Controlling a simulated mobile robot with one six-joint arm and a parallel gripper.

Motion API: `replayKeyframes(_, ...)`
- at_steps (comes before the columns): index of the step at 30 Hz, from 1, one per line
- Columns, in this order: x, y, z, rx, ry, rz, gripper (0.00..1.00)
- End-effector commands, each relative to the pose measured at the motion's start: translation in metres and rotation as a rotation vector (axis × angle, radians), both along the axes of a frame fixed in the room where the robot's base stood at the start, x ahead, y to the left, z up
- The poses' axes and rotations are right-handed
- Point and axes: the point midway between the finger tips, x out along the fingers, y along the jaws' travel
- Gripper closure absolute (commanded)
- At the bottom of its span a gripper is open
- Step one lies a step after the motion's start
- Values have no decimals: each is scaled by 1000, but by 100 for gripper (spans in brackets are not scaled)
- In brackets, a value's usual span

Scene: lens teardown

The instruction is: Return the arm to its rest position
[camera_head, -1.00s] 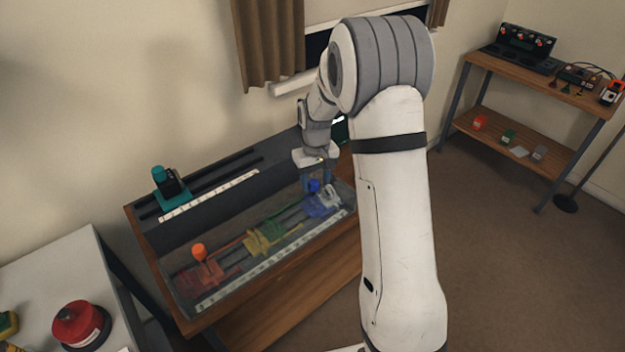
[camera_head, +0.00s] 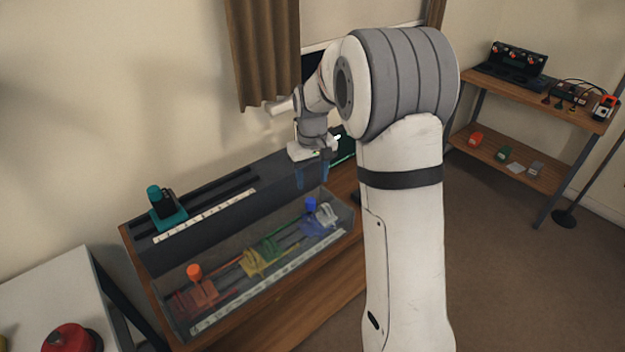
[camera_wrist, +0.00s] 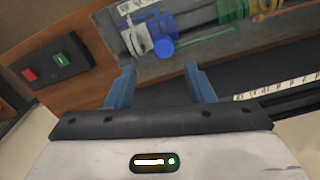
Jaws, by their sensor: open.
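My gripper (camera_head: 312,178) is open and empty, with two blue fingers spread apart above the right end of the long bench unit. In the wrist view my gripper (camera_wrist: 155,82) also shows open, with nothing between its fingers. The blue knob (camera_head: 310,204) stands below it, apart from the fingers, at the right end of the clear-walled trough. The blue knob also shows in the wrist view (camera_wrist: 164,48). My white arm stands in front of the bench's right end and hides part of it.
The trough (camera_head: 225,318) holds red, yellow, green and blue parts, with an orange knob (camera_head: 194,272) at left. A teal device (camera_head: 165,210) stands on the back ledge. A white table (camera_head: 45,290) is at left, a wooden shelf (camera_head: 535,170) at right. Red and green buttons (camera_wrist: 45,66) sit nearby.

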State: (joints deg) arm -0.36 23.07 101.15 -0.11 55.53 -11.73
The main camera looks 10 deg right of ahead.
Motion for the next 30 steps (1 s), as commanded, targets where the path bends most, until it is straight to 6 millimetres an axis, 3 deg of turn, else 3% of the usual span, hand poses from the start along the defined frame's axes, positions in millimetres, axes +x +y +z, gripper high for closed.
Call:
replayKeyframes(10, 0, 0, -1, 0, 1, 0, 51)
replayKeyframes(13, -17, 0, 17, 0, -19, -13, 51)
replayKeyframes(21, -106, -2, 72, 5, -103, -82, 51)
replayKeyframes(30, -215, -4, 93, 16, -196, -162, 51)
